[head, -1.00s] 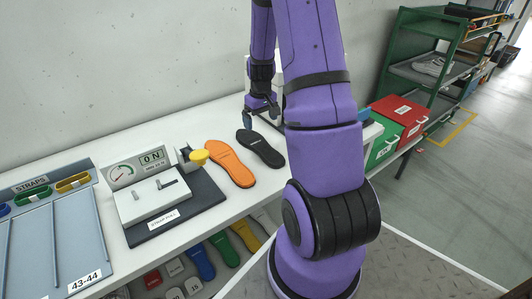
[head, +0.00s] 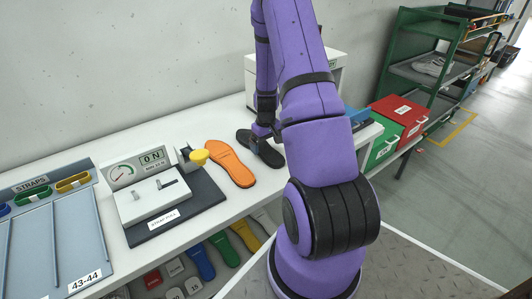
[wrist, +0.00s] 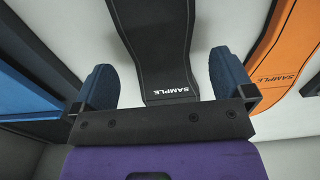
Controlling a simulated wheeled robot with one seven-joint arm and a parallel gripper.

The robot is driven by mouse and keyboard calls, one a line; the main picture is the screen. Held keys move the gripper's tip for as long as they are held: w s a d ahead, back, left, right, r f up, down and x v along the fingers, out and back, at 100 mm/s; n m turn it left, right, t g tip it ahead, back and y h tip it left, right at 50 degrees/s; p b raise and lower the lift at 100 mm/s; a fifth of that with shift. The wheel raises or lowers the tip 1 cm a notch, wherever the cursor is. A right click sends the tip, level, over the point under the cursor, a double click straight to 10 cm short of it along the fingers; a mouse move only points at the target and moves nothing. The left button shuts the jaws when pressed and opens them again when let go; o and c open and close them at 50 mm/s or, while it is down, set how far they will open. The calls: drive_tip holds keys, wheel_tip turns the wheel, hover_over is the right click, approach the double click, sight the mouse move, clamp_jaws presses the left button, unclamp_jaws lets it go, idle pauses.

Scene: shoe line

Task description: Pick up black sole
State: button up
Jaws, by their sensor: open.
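The black sole (head: 268,154) lies flat on the white bench, to the right of the orange sole (head: 231,163). My gripper (head: 265,144) is over the black sole, partly covering it in the head view. In the wrist view my gripper (wrist: 166,88) is open, with one blue finger on each side of the heel end of the black sole (wrist: 168,40), which bears the word SAMPLE. Gaps show between the sole and both fingers. The orange sole (wrist: 262,55) lies outside the right finger there.
A strap-pull tester with a gauge (head: 150,195) and a yellow knob stands left of the orange sole. A straps tray (head: 55,240) is at the far left. Green (head: 383,147) and red (head: 402,117) bins stand to the right. Coloured soles sit on a shelf below the bench.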

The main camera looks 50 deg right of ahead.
drive_tip(key=shift+f, duration=1.25)
drive_tip(key=shift+c, duration=0.5)
drive_tip(key=c, duration=1)
drive_tip(key=shift+r, duration=0.1)
drive_tip(key=shift+r, duration=0.45)
drive_tip(key=r, duration=0.2)
drive_tip(key=shift+s+a+r, duration=0.25)
drive_tip(key=shift+a+r, duration=0.05)
drive_tip(key=s+a, duration=0.3)
drive_tip(key=a, duration=0.1)
drive_tip(key=s+a+r, duration=0.1)
drive_tip(key=s+a, duration=0.2)
drive_tip(key=a, duration=0.1)
drive_tip(key=s+a, duration=0.3)
drive_tip(key=a, duration=0.1)
drive_tip(key=shift+a+r, duration=0.1)
drive_tip(key=shift+r, duration=0.1)
drive_tip(key=shift+s, duration=0.1)
